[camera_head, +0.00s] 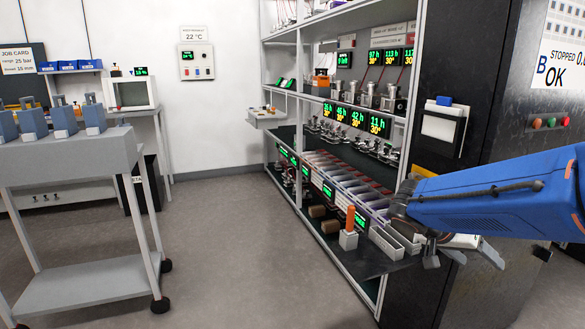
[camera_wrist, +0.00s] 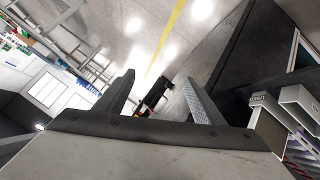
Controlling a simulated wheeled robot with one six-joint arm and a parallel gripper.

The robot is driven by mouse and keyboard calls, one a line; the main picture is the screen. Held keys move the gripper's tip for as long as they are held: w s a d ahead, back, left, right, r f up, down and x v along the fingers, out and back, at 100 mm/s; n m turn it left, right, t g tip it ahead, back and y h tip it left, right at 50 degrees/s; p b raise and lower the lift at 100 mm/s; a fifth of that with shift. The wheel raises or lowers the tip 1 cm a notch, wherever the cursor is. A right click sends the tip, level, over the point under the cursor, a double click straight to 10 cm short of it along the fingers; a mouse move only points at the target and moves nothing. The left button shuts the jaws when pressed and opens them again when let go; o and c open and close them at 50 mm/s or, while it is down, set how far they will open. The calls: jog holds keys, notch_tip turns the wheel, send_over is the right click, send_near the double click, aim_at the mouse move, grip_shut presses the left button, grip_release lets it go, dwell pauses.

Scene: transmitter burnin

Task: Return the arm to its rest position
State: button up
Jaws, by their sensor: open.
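My blue arm (camera_head: 500,195) reaches in from the right edge in the head view. My gripper (camera_head: 430,250) is at its end, in front of the right end of the shelf rack, near the dark lower tray. In the wrist view my gripper (camera_wrist: 158,78) shows two grey fingers spread apart with nothing between them. The floor shows beyond the gap. Part of the gripper is hard to make out in the head view.
The shelf rack (camera_head: 298,110) holds several devices with green displays. Light bins (camera_head: 387,241) and an orange-topped block (camera_head: 348,238) sit close by my gripper. A dark cabinet (camera_head: 465,60) stands behind my arm. A grey cart (camera_head: 75,160) stands left; the floor between is clear.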

jog(key=s+a+f+n+t+y, duration=0.2)
jog(key=s+a+n+y, duration=0.2)
jog(key=s+a, duration=0.3)
jog(key=s+a+f+n+t+y, duration=0.1)
jog(key=s+a+n+y, duration=0.4)
jog(key=s, duration=0.5)
jog(key=a+f+y, duration=0.1)
jog(key=a, duration=0.1)
jog(key=shift+a+f+n+t, duration=0.15)
jog(key=shift+a+n+t, duration=0.15)
jog(key=shift+a+t, duration=0.1)
